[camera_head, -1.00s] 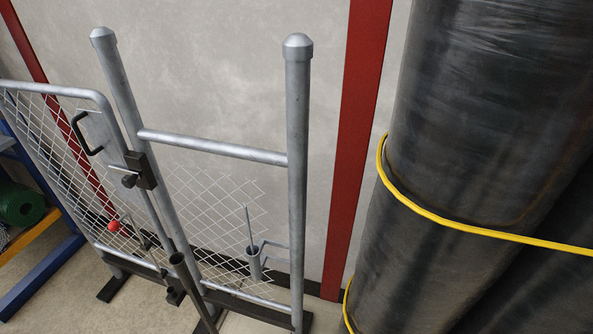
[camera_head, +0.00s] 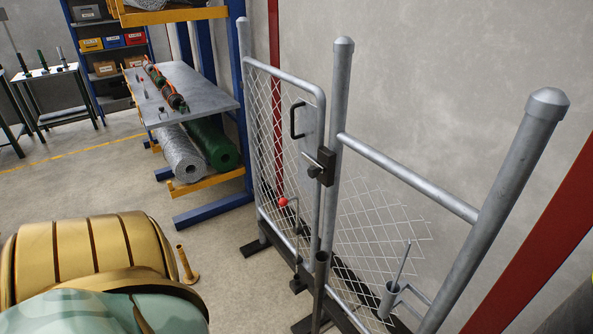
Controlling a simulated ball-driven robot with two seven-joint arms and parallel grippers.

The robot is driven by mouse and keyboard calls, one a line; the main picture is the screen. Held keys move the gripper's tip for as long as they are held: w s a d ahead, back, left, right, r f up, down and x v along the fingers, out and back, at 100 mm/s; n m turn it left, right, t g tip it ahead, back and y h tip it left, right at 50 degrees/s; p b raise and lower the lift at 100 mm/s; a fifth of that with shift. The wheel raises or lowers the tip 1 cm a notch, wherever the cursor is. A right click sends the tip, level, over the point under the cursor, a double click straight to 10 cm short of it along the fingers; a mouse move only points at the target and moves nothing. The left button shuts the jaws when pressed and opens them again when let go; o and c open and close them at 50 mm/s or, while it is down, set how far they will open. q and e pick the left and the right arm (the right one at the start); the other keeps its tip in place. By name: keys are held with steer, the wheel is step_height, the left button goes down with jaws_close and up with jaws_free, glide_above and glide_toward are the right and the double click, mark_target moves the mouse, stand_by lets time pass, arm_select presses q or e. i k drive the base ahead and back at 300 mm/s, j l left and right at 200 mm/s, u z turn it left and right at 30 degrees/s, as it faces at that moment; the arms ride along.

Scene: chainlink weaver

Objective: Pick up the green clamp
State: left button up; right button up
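I cannot make out a green clamp for certain. A small upright green item (camera_head: 42,60) stands on the small table (camera_head: 46,73) at the far left, between a dark one and a grey one; it is too small to identify. A long row of dark, green and orange pieces (camera_head: 166,84) lies on the grey workbench (camera_head: 205,99), and I cannot tell whether a clamp is among them. Neither of my grippers is in view.
A metal gate frame with wire mesh (camera_head: 382,225) stands close on the right. Mesh rolls, one grey (camera_head: 181,153) and one green (camera_head: 211,146), lie under the workbench. A shelf with colored bins (camera_head: 114,41) stands behind. Open floor (camera_head: 75,178) lies at left.

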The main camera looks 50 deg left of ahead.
mark_target(183, 105)
steer(key=u, duration=2.45)
steer(key=i+j+u, duration=0.35)
steer(key=i, duration=0.25)
steer(key=i+j+u, duration=0.1)
steer(key=i+u, duration=0.25)
steer(key=i, duration=0.25)
steer(key=i+u, duration=0.3)
steer(key=i, duration=0.3)
steer(key=i+j, duration=0.1)
steer(key=i, duration=0.6)
steer(key=i+j+z, duration=0.1)
steer(key=i, duration=0.6)
steer(key=i+j, duration=0.2)
steer(key=i, duration=0.5)
